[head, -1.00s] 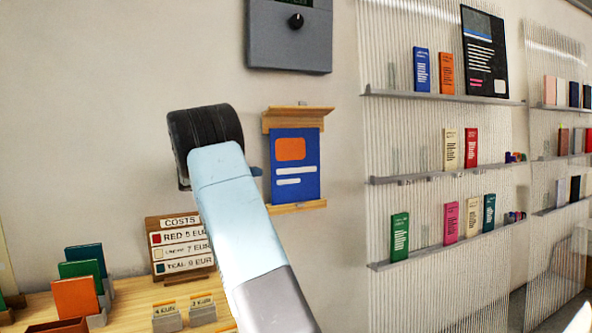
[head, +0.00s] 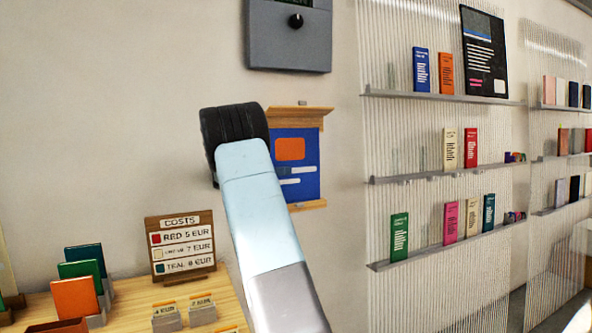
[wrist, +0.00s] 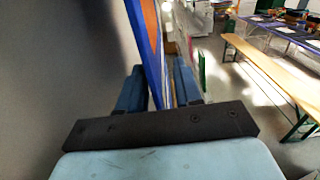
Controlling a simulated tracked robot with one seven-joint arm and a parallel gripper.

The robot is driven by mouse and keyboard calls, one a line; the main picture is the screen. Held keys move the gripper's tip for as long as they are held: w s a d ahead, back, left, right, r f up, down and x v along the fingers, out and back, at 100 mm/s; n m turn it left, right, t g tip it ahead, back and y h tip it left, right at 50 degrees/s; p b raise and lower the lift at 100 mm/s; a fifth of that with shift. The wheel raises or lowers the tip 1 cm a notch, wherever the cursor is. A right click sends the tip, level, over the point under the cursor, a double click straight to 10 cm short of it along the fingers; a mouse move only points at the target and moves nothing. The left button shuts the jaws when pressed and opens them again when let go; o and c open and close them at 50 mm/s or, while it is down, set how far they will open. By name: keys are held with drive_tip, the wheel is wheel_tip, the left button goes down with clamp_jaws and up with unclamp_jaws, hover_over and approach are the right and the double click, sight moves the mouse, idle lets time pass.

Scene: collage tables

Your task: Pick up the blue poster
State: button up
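The blue poster (head: 307,188), with an orange block and pale bars, hangs upright on the wall in a wooden holder (head: 300,118). My arm hides its left edge in the head view. In the wrist view the poster (wrist: 147,42) is seen edge-on. My gripper (wrist: 161,82) is open, with one blue finger on each side of the poster's edge. A gap shows between the fingers and the poster, so it does not look clamped.
A grey box with a knob (head: 289,45) is on the wall above the poster. Shelves with small books (head: 445,96) are to the right. A costs sign (head: 181,246) stands on the wooden table at lower left. A bench (wrist: 270,70) shows in the wrist view.

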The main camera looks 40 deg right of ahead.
drive_tip(key=shift+d, duration=0.1)
drive_tip(key=shift+c, duration=0.4)
clamp_jaws()
drive_tip(key=shift+r, duration=0.15)
